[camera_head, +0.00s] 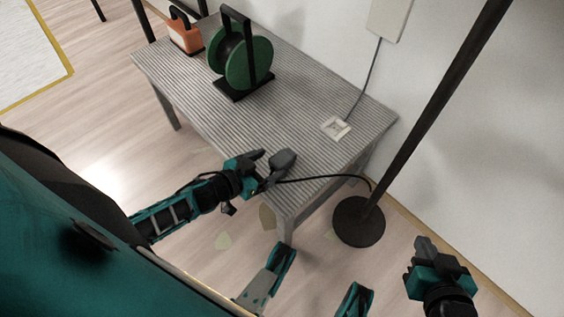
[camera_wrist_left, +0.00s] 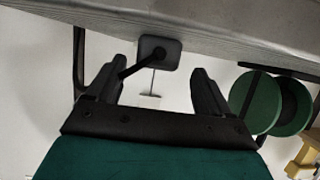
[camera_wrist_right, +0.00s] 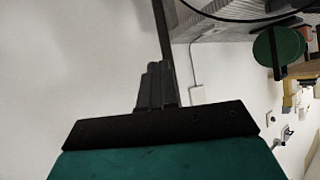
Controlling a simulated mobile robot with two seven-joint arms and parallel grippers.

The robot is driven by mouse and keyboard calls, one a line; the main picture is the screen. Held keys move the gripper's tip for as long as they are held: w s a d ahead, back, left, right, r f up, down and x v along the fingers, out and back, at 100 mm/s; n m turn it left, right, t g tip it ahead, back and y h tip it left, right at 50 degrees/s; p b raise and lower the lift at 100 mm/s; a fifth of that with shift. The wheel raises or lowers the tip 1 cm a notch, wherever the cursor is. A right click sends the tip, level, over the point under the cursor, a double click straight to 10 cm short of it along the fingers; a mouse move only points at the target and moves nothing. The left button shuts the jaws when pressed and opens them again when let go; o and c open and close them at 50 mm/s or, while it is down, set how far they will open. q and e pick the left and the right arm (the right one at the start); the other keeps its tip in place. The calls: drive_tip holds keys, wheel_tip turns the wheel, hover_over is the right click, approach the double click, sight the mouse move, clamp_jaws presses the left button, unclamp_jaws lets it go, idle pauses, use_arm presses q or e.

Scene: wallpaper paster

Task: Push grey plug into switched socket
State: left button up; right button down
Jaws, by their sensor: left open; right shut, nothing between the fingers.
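The grey plug (camera_head: 283,159) is at the front edge of the ribbed table, just beyond the fingertips of my left gripper (camera_head: 264,165). In the left wrist view the plug (camera_wrist_left: 159,52) shows between and ahead of the two spread fingers (camera_wrist_left: 158,80). The left gripper is open; whether a finger touches the plug I cannot tell. The white socket (camera_head: 336,128) lies on the tabletop toward the wall side, to the right of the plug. My right gripper (camera_head: 424,244) is shut and empty, off to the right of the table; its closed fingers also show in the right wrist view (camera_wrist_right: 156,84).
A dark cable (camera_head: 325,178) runs from near the plug to the floor stand (camera_head: 358,221) with its tall pole. A green reel (camera_head: 241,62) and an orange box (camera_head: 186,36) stand on the table's far end. A wall box (camera_head: 389,18) has a cable down to the socket.

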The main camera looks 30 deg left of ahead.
sight(277, 161)
use_arm(q)
drive_tip(key=shift+w+d+f, duration=0.15)
drive_tip(key=shift+w, duration=0.15)
drive_tip(key=b+x, duration=0.2)
drive_tip(key=x, duration=0.1)
drive_tip(key=shift+w+d+f, duration=0.15)
drive_tip(key=shift+w+d, duration=0.1)
drive_tip(key=shift+w+d+f, duration=0.1)
drive_tip(key=shift+w, duration=0.4)
use_arm(e)
drive_tip(key=shift+w+a+f, duration=0.25)
drive_tip(key=shift+a+f, duration=0.05)
drive_tip(key=shift+a, duration=0.05)
use_arm(q)
drive_tip(key=shift+d, duration=0.1)
drive_tip(key=shift+c, duration=0.5)
drive_tip(key=c, duration=1)
use_arm(e)
drive_tip(key=shift+f, duration=0.1)
use_arm(q)
drive_tip(key=shift+o, duration=0.2)
